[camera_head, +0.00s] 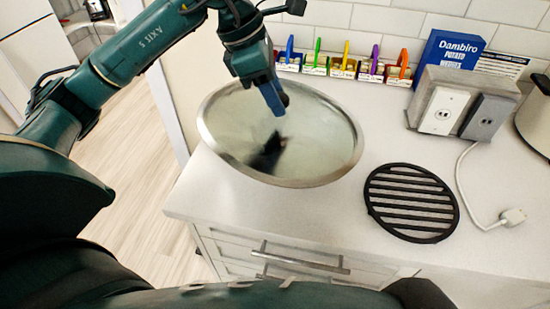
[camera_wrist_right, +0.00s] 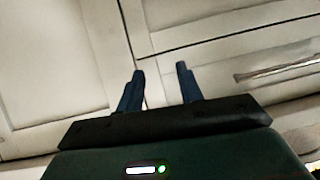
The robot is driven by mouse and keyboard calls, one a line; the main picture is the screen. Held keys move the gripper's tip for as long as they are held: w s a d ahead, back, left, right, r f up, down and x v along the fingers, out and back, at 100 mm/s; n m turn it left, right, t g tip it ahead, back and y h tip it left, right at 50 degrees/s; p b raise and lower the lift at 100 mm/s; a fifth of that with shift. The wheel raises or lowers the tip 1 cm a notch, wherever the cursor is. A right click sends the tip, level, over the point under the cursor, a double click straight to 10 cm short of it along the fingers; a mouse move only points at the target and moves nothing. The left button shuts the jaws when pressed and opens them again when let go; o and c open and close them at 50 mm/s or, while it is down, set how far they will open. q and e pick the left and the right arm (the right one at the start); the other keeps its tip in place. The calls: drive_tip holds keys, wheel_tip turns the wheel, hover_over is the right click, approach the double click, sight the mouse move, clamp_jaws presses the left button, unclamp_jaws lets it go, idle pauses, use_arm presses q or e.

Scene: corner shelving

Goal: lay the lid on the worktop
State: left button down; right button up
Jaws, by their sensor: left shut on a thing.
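The lid (camera_head: 225,133) is a large round pane of greenish glass with a metal rim. It is over the left end of the white worktop (camera_head: 340,205). My left gripper (camera_head: 276,104) reaches down to the middle of the lid and is shut on it; its fingers hide the part they grip. A dark patch shows on the glass below the fingers. I cannot tell whether the rim touches the worktop. My right gripper (camera_wrist_right: 160,78) is open and empty in the right wrist view, in front of pale cabinet doors.
A black round slatted trivet (camera_head: 412,203) lies right of the lid. Behind are several small colourful boxes (camera_head: 343,67), a blue box (camera_head: 450,50) and a grey socket unit (camera_head: 455,105) with a white cable. Bare worktop shows in front of the lid and trivet.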

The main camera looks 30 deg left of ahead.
sight(259, 110)
use_arm(q)
drive_tip(key=shift+w+a+r+n+t, duration=0.1)
drive_tip(key=shift+a+r+n+t, duration=0.15)
drive_tip(key=shift+n, duration=0.55)
drive_tip(key=shift+a+f, duration=0.1)
drive_tip(key=shift+f, duration=4.95)
drive_tip(key=c, duration=0.9)
unclamp_jaws()
drive_tip(key=shift+r, duration=0.1)
drive_tip(key=v, duration=1.2)
drive_tip(key=shift+d+b, duration=0.25)
drive_tip(key=shift+b, duration=0.05)
